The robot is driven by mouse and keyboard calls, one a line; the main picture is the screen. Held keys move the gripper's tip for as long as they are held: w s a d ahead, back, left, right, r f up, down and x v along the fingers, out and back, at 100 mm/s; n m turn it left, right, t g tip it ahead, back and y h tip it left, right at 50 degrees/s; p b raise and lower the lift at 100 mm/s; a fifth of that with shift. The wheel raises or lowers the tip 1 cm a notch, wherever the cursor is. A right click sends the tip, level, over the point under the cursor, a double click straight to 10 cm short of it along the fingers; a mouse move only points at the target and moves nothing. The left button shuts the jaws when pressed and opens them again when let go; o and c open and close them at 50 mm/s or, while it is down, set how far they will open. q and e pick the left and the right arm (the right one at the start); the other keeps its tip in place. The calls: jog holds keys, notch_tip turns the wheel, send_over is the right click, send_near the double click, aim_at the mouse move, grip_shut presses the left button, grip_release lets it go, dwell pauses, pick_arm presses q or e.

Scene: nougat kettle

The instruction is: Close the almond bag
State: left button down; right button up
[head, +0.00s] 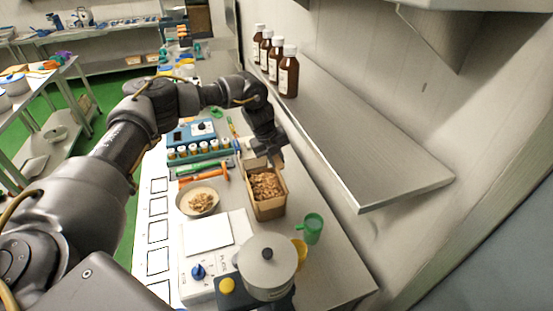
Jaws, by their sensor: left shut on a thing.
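The almond bag (267,208) is a brown, box-shaped open bag standing upright on the bench, with nuts showing inside its top. My left gripper (274,161) reaches down over the bag's far edge and is shut on it there. The fingertips are small and partly hidden by the wrist. The top of the bag is open towards the camera. My right gripper is not in view.
A bowl of nuts (197,200) sits left of the bag. A green cup (312,228), a grey lidded kettle (267,262) and a white scale (208,236) stand nearer. Brown bottles (288,72) line the metal shelf (372,160) on the right.

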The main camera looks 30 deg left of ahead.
pick_arm(q)
jog(key=shift+s+a+f+t+h+b, duration=0.3)
jog(key=shift+s+a+h+b, duration=0.1)
jog(key=shift+b, duration=0.4)
jog(key=s+a+t+h+b, duration=0.1)
jog(key=b, duration=0.3)
jog(key=s+f+t+h+b, duration=0.1)
jog(key=t+b, duration=0.1)
jog(key=b, duration=0.2)
jog(key=s+a+f+t+h+b, duration=0.1)
jog(key=b, duration=0.2)
jog(key=shift+a+t+h+b, duration=0.3)
jog(key=shift+a+h+b, duration=0.05)
jog(key=shift+h+b, duration=0.05)
jog(key=c, duration=1.4)
grip_release()
jog(key=shift+s, duration=0.1)
